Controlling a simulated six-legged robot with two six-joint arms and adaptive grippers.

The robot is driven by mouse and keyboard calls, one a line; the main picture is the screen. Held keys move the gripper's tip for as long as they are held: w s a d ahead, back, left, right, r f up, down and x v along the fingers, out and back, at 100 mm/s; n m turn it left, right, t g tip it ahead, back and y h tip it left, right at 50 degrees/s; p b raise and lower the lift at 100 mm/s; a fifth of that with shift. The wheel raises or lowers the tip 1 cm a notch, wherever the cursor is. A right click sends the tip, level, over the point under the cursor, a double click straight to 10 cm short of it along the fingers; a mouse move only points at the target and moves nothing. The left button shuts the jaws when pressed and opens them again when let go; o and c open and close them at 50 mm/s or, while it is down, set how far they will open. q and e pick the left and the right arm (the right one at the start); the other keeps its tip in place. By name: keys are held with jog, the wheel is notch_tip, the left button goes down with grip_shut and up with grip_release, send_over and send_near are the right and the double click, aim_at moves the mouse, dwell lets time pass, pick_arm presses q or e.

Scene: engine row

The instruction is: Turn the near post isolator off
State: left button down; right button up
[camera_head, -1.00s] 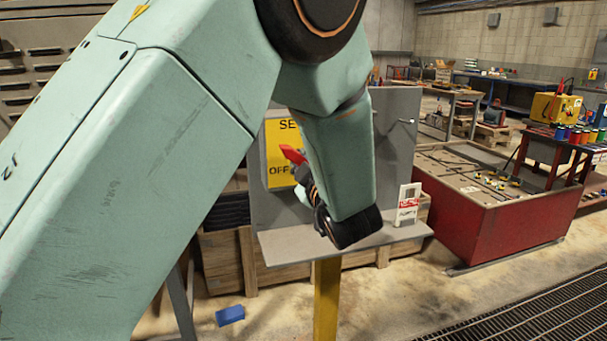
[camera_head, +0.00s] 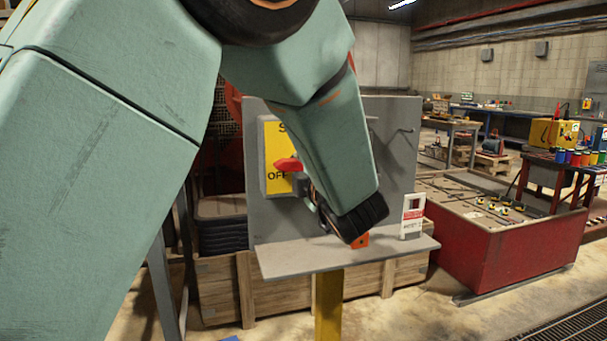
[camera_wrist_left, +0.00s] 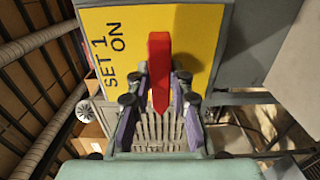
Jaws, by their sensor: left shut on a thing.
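The isolator is a yellow panel (camera_head: 272,140) with the letters OFF at its lower left, on a grey backboard (camera_head: 397,150) above a yellow post (camera_head: 328,310). Its red handle (camera_head: 288,163) lies nearly level across the panel. My left gripper (camera_head: 303,188) is at the handle, partly hidden by my forearm. In the left wrist view the red handle (camera_wrist_left: 159,70) stands between the fingers of my left gripper (camera_wrist_left: 158,100), which is shut on it. The yellow panel there reads SET 1 ON, turned sideways. My right gripper is not in view.
A grey shelf (camera_head: 290,262) juts out below the backboard, with a white and red tag (camera_head: 412,215) and an orange object (camera_head: 361,240) on it. A wooden crate (camera_head: 222,290) stands behind. A red bench (camera_head: 520,240) is at right.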

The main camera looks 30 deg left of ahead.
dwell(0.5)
pick_arm(q)
jog(key=c, duration=1.2)
grip_release()
